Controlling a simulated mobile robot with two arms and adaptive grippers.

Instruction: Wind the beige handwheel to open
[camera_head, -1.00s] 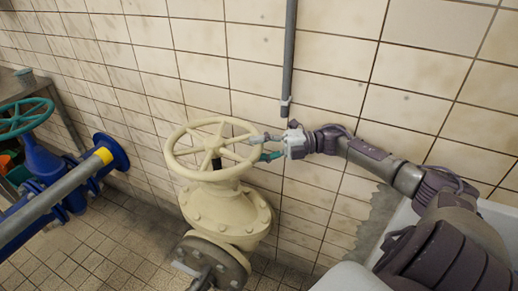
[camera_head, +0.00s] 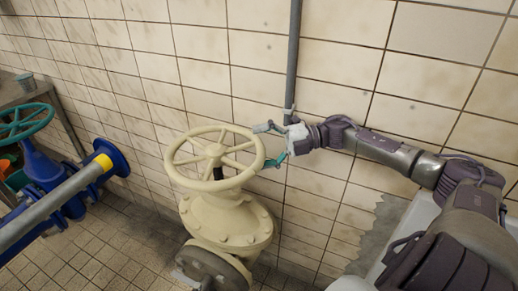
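The beige handwheel (camera_head: 216,152) sits on top of a beige valve body (camera_head: 228,218) in the middle of the head view. It is a round rim with several spokes. My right gripper (camera_head: 268,146) comes in from the right at the wheel's right side. Its fingers are spread apart, one above and one below the height of the right rim. Whether either finger touches the rim is hard to tell. Nothing is held between them. My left gripper is not in view.
A tiled wall (camera_head: 330,70) stands close behind the wheel, with a vertical grey pipe (camera_head: 293,60) above my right gripper. Blue pipework (camera_head: 112,157) with a green handwheel (camera_head: 22,122) is at the left. Tiled floor (camera_head: 125,235) lies between.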

